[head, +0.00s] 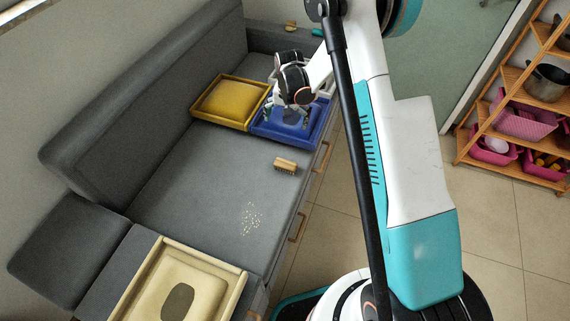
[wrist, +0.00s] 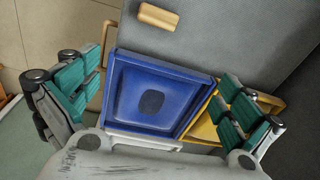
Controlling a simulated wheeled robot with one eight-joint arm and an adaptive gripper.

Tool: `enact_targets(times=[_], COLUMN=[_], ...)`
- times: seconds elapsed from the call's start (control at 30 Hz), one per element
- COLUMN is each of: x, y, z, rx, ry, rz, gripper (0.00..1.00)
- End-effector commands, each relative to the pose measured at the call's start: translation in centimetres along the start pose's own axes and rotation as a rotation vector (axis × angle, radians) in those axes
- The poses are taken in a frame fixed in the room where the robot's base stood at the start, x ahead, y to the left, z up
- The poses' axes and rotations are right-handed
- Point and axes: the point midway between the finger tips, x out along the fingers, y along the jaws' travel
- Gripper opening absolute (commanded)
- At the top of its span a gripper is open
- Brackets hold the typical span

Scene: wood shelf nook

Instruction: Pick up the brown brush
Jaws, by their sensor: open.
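A brown brush (head: 285,165) with dark bristles lies on the grey sofa seat, just in front of the blue tray (head: 262,129) in the head view. In the wrist view, a tan brush back (wrist: 159,17) shows at the top edge, beyond the blue tray (wrist: 187,70). My gripper (head: 288,116) is above the blue tray, apart from the brush. In the wrist view my gripper (wrist: 165,72) has its teal fingers spread wide, with nothing between them but the tray below.
A yellow tray (head: 200,111) stands beside the blue one, and a cream tray (head: 232,292) is at the near end. Pale crumbs (head: 251,218) lie on the seat. Another small brush (head: 290,25) is at the far end. A wooden shelf (head: 500,135) stands right.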

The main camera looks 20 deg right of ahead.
Motion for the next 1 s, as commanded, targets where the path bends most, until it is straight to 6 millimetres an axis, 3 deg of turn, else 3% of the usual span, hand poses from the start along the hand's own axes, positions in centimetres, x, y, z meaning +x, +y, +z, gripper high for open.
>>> enact_targets(times=[0.1, 0.3, 0.57, 0.8, 1.0], x=[4.9, 10.8, 14.2, 18.7, 21.4], y=[0.0, 0.5, 0.8, 1.1, 1.2], z=[-0.1, 0.7, 1.3, 1.7, 2.0], rx=[0.036, 0.082, 0.102, 0.102, 0.102], ry=[-0.031, -0.069, -0.085, -0.085, -0.085], rz=[0.018, 0.044, 0.055, 0.055, 0.055], gripper=[1.0, 1.0, 1.0, 1.0, 1.0])
